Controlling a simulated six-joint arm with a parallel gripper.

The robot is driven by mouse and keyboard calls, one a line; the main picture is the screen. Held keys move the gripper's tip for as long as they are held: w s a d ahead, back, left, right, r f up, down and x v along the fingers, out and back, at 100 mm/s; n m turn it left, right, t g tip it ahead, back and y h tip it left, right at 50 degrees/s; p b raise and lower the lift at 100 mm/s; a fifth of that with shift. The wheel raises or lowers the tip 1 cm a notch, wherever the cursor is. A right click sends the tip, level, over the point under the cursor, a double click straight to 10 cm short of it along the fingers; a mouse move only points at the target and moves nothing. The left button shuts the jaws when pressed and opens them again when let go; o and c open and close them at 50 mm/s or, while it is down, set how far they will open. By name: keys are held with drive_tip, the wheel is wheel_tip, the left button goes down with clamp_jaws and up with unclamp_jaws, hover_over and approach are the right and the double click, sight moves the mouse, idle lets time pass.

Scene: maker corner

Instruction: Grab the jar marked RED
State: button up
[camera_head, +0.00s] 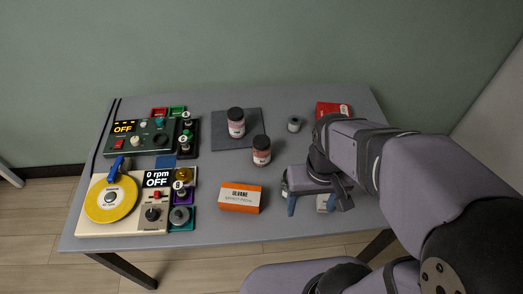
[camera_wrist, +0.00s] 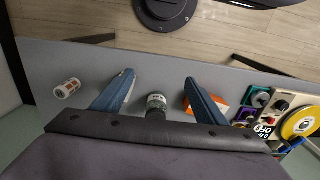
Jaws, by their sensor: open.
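Two dark-lidded jars stand upright in the head view. The back jar (camera_head: 236,129) has a pale label with a reddish band and is on a dark grey mat. The front jar (camera_head: 262,157) has a darker reddish label and stands just off the mat's front right. The lettering on both is too small to read. My gripper (camera_head: 307,205) is low over the table, to the right and in front of both jars, with its blue fingers apart. In the wrist view my gripper (camera_wrist: 160,88) is open. A small pale-and-dark cylinder (camera_wrist: 157,102) shows between the fingers; I cannot tell what it is.
An orange box (camera_head: 239,198) lies left of my gripper. A small grey cylinder (camera_head: 294,124) and red packet (camera_head: 333,109) are at the back right. A white-and-orange cylinder (camera_wrist: 67,89) shows in the wrist view. A turntable (camera_head: 110,198) and control panels fill the left side.

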drive_tip(key=w+a+r+m+t, duration=0.15)
drive_tip(key=w+a+t, duration=0.35)
drive_tip(key=w, duration=0.5)
drive_tip(key=w+a+r+m+t, duration=0.1)
drive_tip(key=w+a+r+t, duration=0.1)
drive_tip(key=w+a, duration=0.65)
drive_tip(key=w+a+r+m+t, duration=0.15)
drive_tip(key=w+a+t, duration=0.3)
drive_tip(key=w, duration=0.75)
drive_tip(key=s+d+f+m+g+h+p, duration=0.1)
drive_tip(key=s+d+f+m+h, duration=0.35)
drive_tip(key=s+h, duration=0.4)
drive_tip(key=h, duration=0.2)
approach(260, 142)
drive_tip(key=w+d, duration=0.2)
drive_tip(key=shift+w+d+f+m, duration=0.15)
drive_tip(key=shift+f+m, duration=0.1)
drive_tip(key=shift+f, duration=0.6)
drive_tip(key=shift+r+p+x, duration=0.2)
drive_tip(key=shift+p+x, duration=0.75)
drive_tip(key=shift+x, duration=0.65)
drive_tip(key=shift+r+p+x, duration=0.15)
drive_tip(key=shift+p+x, duration=0.8)
drive_tip(key=shift+x, duration=0.7)
drive_tip(key=shift+w+d+f, duration=0.25)
drive_tip(key=shift+w+d, duration=0.1)
drive_tip(key=shift+r, duration=0.1)
clamp_jaws()
